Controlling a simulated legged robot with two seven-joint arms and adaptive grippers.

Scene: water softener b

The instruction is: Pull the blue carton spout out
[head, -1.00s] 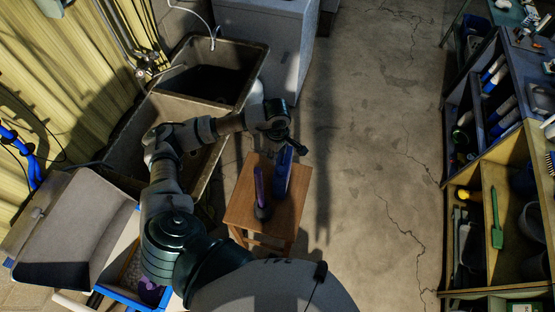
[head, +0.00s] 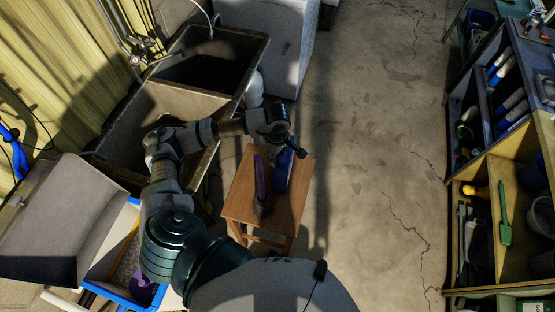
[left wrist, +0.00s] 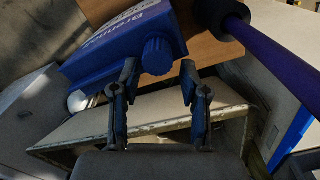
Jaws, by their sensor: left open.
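The blue carton (head: 281,172) stands on a small wooden stool (head: 238,203). It also shows in the left wrist view (left wrist: 110,45), with lettering on its side. Its round, ridged blue spout (left wrist: 157,56) sticks out toward my left gripper (left wrist: 158,86). The left gripper's two fingers are open, one to each side just below the spout in the picture, with nothing held between them. I cannot tell whether a finger touches the spout. In the head view the left gripper (head: 296,149) is over the carton's upper end and partly hides it. My right gripper is not in view.
A purple-handled tool (head: 260,178) with a dark base stands on the stool beside the carton. A double sink (head: 150,108) is behind my left arm. An open-lidded blue-rimmed box lies at lower left. Shelves (head: 515,170) line the right; the concrete floor between is clear.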

